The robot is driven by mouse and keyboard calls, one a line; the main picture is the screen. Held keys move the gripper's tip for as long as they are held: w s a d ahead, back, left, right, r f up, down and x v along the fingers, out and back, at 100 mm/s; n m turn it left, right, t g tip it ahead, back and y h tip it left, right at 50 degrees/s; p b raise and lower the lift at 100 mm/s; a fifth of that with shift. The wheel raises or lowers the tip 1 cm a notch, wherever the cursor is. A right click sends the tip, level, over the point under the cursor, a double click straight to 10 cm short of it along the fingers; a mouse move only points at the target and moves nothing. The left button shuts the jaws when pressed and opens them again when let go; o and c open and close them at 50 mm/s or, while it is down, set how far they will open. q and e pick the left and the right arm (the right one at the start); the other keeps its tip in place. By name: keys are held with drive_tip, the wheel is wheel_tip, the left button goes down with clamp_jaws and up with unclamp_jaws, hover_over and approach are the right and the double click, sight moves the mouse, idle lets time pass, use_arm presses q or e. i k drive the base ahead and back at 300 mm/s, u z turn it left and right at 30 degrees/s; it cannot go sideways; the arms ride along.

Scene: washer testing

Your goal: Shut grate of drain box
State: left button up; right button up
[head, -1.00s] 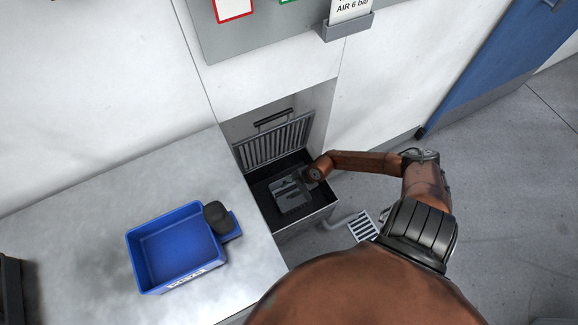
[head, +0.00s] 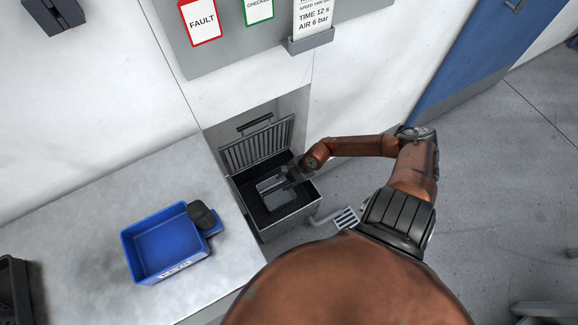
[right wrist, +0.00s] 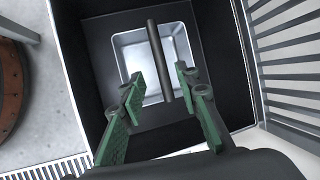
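The drain box (head: 290,224) is a dark open box low in a wall recess, beyond the counter's right end. Its slatted grate (head: 262,145) stands raised at the back, and slats also show at the right of the right wrist view (right wrist: 288,75). A grey metal tray (head: 270,200) sits inside, with a dark bar (right wrist: 158,55) across it in the right wrist view. My right gripper (head: 286,178) is over the box interior, in front of the grate and apart from it. Its green-padded fingers (right wrist: 158,76) are open with nothing clamped between them. My left gripper is out of view.
A blue bin (head: 165,245) with a dark object (head: 201,214) at its corner stands on the counter (head: 85,205). A panel with signs (head: 270,30) hangs above the recess. A floor drain (head: 346,218) lies right of the box. Recess walls flank the grate.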

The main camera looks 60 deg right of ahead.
sight(222, 151)
drive_tip(key=z, duration=1.3)
